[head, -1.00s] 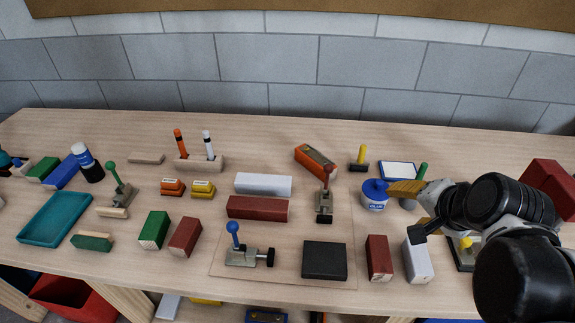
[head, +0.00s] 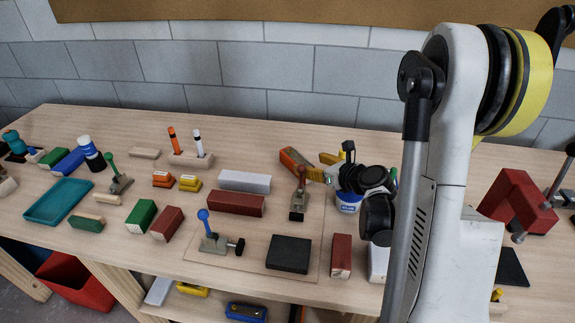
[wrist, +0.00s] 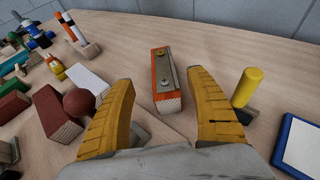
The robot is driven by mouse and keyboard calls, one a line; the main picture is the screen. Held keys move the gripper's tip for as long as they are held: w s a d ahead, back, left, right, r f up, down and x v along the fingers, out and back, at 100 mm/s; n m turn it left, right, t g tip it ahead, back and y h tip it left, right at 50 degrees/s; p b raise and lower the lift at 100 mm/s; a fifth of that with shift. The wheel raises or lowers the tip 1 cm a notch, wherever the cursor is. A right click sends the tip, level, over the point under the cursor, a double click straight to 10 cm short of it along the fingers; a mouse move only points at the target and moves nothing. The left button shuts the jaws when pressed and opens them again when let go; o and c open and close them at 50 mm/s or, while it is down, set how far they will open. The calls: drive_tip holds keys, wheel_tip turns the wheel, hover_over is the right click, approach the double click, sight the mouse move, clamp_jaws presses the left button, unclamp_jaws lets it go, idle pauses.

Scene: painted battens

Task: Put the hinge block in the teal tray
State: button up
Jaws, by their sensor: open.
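The hinge block, an orange block with a grey metal plate on top, lies towards the back of the bench in the head view (head: 293,163). It also shows in the wrist view (wrist: 164,82), in the gap between my two yellow fingers and partly beyond their tips. My gripper (head: 326,167) is open and empty, just right of the block in the head view; no contact is visible. The teal tray (head: 48,208) lies empty at the bench's left side.
A red-knobbed clamp (head: 299,203) stands in front of the block. In the wrist view a yellow-handled piece (wrist: 247,87) stands near my right finger. White (head: 245,182) and dark red (head: 236,203) battens lie left of the clamp. Several blocks and upright markers fill the way towards the tray.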

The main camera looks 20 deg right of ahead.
sight(296, 158)
drive_tip(key=b+x, duration=0.1)
drive_tip(key=x, duration=0.3)
drive_tip(key=shift+w+f, duration=0.1)
drive_tip(key=shift+f, duration=0.1)
drive_tip(key=b+x, duration=0.2)
drive_tip(key=x, duration=0.3)
drive_tip(key=shift+w+d+f+b, duration=0.1)
drive_tip(key=shift+w+d+b, duration=0.05)
drive_tip(key=shift+w+b, duration=0.2)
drive_tip(key=shift+s, duration=0.1)
clamp_jaws()
